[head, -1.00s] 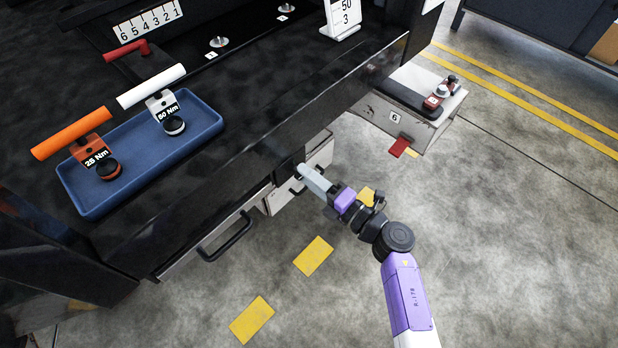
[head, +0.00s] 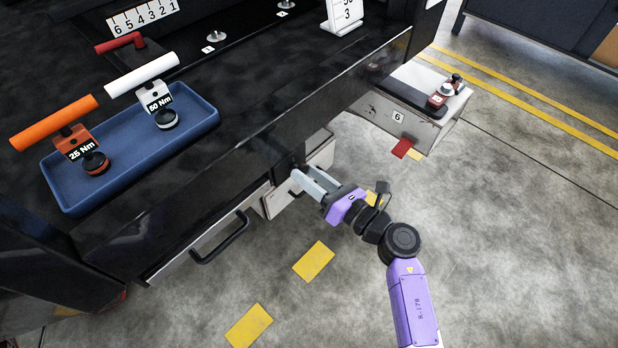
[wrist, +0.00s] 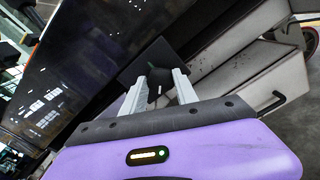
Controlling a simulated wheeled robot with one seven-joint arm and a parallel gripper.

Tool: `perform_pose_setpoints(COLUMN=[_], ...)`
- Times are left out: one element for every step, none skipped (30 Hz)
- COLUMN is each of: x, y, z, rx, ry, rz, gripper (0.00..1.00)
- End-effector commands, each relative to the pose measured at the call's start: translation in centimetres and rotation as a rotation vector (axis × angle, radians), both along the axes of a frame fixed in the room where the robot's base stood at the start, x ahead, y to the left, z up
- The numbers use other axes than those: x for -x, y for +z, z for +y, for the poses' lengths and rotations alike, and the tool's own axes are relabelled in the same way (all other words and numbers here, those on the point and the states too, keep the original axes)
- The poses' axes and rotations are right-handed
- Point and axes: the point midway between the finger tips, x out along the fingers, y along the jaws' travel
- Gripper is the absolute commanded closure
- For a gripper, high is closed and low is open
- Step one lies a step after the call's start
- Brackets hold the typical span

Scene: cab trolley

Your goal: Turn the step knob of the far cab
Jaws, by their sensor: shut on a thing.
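My gripper (head: 297,175) reaches in from the right, below the counter's front edge. Its two pale fingers point at a black plate (wrist: 165,62) on the trolley's dark side, and it also shows in the wrist view (wrist: 158,80). The fingers are shut on a small dark knob (wrist: 157,84) in front of that plate, with a gap between them that the knob fills. The knob is mostly hidden by the fingers, and its turned angle cannot be told. In the head view it is too dark to make out.
Pale drawers with black handles (head: 220,240) lie beside and below the gripper. A blue tray (head: 205,125) with two torque wrenches stands on the counter. A step box marked 6 (head: 415,133) is at right. The floor with yellow patches (head: 313,261) is open.

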Motion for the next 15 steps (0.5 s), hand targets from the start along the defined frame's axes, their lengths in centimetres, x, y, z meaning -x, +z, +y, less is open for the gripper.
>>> perform_pose_setpoints(x=[0.13, 0.13, 0.14, 0.15, 0.16, 0.16, 0.17, 0.17, 0.18, 0.18, 0.18, 0.18, 0.19, 0.18, 0.18], y=[-0.47, -0.47, -0.45, -0.43, -0.43, -0.44, -0.43, -0.43, -0.41, -0.4, -0.39, -0.36, -0.35, -0.34, -0.33], z=[-0.01, -0.01, 0.0, 0.01, 0.02, 0.02, 0.03, 0.03, 0.04, 0.04, 0.05, 0.04, 0.04, 0.05, 0.05], rx=[0.023, 0.037, 0.053, 0.067, 0.078, 0.093, 0.103, 0.113, 0.123, 0.131, 0.139, 0.147, 0.153, 0.158, 0.164], ry=[0.001, 0.001, 0.001, 0.001, 0.001, 0.001, 0.002, 0.002, 0.002, 0.002, 0.002, 0.002, 0.002, 0.002, 0.002], rz=[-0.024, -0.043, -0.064, -0.081, -0.095, -0.114, -0.126, -0.139, -0.152, -0.163, -0.172, -0.183, -0.19, -0.196, -0.204], gripper=[1.0, 1.0, 1.0, 1.0, 1.0, 1.0, 1.0, 1.0, 1.0, 1.0, 1.0, 1.0, 1.0, 1.0, 1.0])
